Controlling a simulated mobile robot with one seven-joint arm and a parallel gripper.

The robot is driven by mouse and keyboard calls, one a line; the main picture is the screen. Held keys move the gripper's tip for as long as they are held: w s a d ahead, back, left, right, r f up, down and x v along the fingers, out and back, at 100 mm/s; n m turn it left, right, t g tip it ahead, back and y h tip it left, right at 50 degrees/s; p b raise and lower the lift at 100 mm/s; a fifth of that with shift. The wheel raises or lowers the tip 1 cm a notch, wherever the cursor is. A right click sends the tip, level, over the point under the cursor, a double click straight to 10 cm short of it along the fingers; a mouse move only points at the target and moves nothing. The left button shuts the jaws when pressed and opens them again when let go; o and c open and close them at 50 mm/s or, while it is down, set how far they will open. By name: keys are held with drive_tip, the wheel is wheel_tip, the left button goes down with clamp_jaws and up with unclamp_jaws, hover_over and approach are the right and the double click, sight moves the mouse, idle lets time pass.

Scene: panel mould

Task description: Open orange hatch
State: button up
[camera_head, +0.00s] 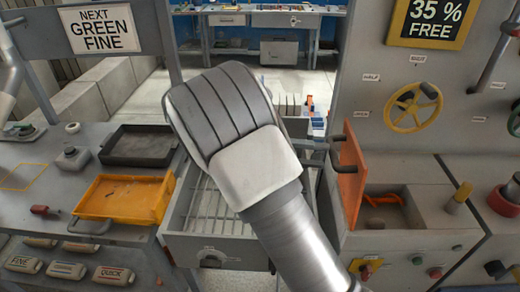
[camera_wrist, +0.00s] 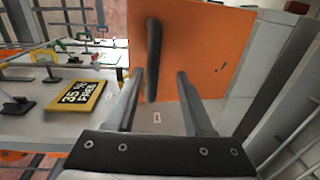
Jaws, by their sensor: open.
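The orange hatch (camera_head: 350,182) stands raised, nearly edge-on in the head view, at the left side of an open recess (camera_head: 415,218) in the right-hand console. In the wrist view the orange hatch (camera_wrist: 205,50) fills the upper middle, with a dark bar handle (camera_wrist: 153,55) on its face. My gripper (camera_wrist: 160,75) is open. Its two fingers point at the hatch, and the handle appears between them, nearer the left finger. I cannot tell whether they touch it. In the head view my arm hides the fingers.
An orange-red part (camera_head: 384,199) lies in the recess. A yellow handwheel (camera_head: 413,107) and a "35 % FREE" sign (camera_head: 432,20) are on the panel above. An orange tray (camera_head: 125,198) and a dark tray (camera_head: 138,146) are at left. An open drawer (camera_head: 200,250) is below my arm.

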drive_tip(key=a+r+b, duration=0.1)
drive_tip(key=a, duration=1.4)
drive_tip(key=shift+a, duration=0.35)
drive_tip(key=shift+r, duration=0.1)
drive_tip(key=s+d+r+y, duration=0.1)
drive_tip(key=d+y, duration=0.1)
drive_tip(key=d, duration=0.3)
drive_tip(key=s+d+r+g+y, duration=0.1)
drive_tip(key=s+d+y, duration=0.1)
drive_tip(key=d, duration=0.3)
drive_tip(key=s+d+r+g+y, duration=0.1)
drive_tip(key=s+d+r+y, duration=0.1)
drive_tip(key=d+y, duration=0.2)
drive_tip(key=shift+d+n, duration=0.4)
drive_tip(key=shift+d, duration=0.25)
drive_tip(key=s+d+t+y, duration=0.4)
drive_tip(key=s+t+y, duration=0.3)
drive_tip(key=s, duration=0.8)
drive_tip(key=shift+s+d+r+m+t+y, duration=0.2)
drive_tip(key=shift+s+r+m+t+y, duration=0.2)
drive_tip(key=shift+y, duration=0.6)
